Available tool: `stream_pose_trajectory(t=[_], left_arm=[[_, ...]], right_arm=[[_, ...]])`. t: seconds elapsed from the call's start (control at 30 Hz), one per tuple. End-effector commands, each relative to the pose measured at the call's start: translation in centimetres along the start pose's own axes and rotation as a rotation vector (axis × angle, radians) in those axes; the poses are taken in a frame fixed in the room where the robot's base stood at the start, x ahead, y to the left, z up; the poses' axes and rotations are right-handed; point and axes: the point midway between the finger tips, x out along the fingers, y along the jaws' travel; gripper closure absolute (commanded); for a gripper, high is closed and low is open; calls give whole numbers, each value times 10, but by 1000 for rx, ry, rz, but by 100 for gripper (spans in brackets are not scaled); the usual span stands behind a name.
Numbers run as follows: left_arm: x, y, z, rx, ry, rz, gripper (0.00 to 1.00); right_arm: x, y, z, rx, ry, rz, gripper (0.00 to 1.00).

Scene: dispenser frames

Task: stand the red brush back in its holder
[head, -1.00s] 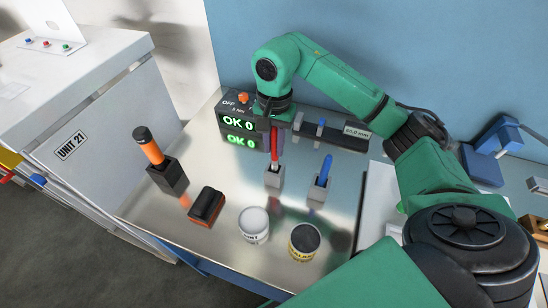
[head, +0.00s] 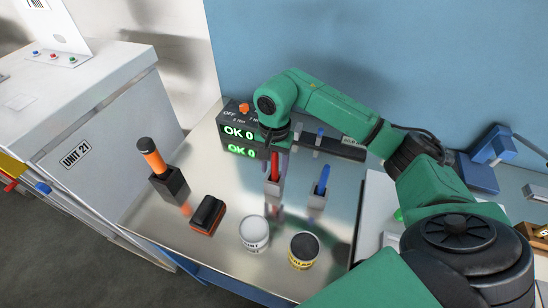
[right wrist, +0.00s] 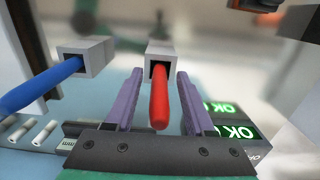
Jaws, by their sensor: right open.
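The red brush (head: 275,166) stands handle up in its grey holder (head: 273,188) on the metal table. In the right wrist view the red handle (right wrist: 160,103) comes out of the opening of the grey holder (right wrist: 170,51); the brush's lower end is hidden inside. My right gripper (right wrist: 159,76) is open, with a lilac finger on each side of the red handle and a gap to each. In the head view my right gripper (head: 274,149) is above the holder and partly hides the handle's top. My left gripper is not in view.
A blue brush (head: 323,178) stands in another grey holder (head: 317,201) close at right. An orange-handled tool (head: 152,157), a dark block (head: 207,213) and two cans (head: 254,234) (head: 304,250) stand around. The display box (head: 238,133) is just behind my gripper.

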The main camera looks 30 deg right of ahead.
Motion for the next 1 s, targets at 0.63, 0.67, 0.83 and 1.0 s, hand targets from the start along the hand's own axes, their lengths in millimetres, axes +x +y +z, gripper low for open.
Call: stream_pose_trajectory(t=[0.63,0.67,0.83,1.0], left_arm=[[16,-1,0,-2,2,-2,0],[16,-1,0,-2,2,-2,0],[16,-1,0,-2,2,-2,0],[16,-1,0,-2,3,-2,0]], right_arm=[[-115,0,-1,1,2,-2,46],[-116,0,0,1,2,-2,46],[-116,0,0,1,0,-1,46],[-116,0,0,0,1,-2,46]])
